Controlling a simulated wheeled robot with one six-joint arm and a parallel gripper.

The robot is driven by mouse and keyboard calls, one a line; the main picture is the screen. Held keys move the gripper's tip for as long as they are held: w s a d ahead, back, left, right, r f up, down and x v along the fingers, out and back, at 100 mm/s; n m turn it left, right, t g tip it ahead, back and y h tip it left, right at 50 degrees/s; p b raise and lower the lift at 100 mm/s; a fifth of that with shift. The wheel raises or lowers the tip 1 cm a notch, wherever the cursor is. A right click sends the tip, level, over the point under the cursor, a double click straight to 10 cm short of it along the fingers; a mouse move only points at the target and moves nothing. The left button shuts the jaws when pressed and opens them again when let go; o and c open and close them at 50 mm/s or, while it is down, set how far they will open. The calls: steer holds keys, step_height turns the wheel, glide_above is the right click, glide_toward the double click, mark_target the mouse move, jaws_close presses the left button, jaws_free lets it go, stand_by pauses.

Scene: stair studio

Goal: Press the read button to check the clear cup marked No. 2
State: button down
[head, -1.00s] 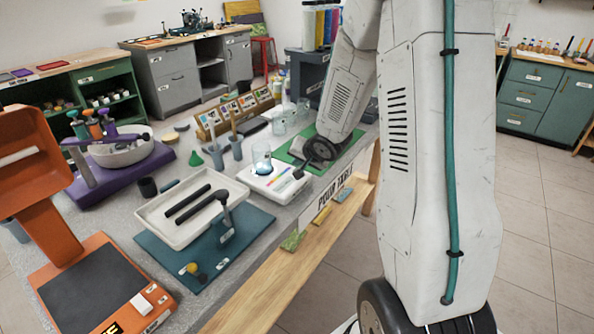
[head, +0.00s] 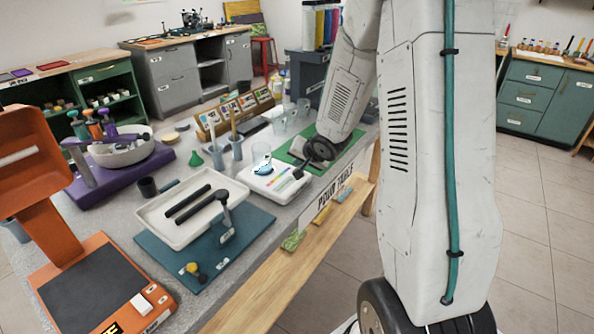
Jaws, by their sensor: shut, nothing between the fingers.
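A clear cup (head: 262,164) with blue liquid stands on the left part of a white reader (head: 277,186) on the grey table. Any number on the cup is too small to read. The reader's top has a strip of rainbow colours, and its right end lies close to my gripper. My gripper (head: 299,172) is shut and empty, its dark tip pointing down-left at the reader's right side. I cannot tell whether the tip touches the reader or a button. The button itself is not distinguishable.
A green mat (head: 290,156) lies behind my gripper. Grey holders (head: 218,158) and a card rack (head: 207,127) stand behind the reader. An orange device (head: 85,290) stands front left.

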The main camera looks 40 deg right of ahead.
steer(key=shift+f, duration=0.15)
stand_by(0.4)
steer(key=shift+f, duration=0.3)
steer(key=shift+f, duration=0.45)
stand_by(0.6)
stand_by(0.4)
steer(key=shift+r, duration=0.9)
steer(key=shift+r, duration=2.5)
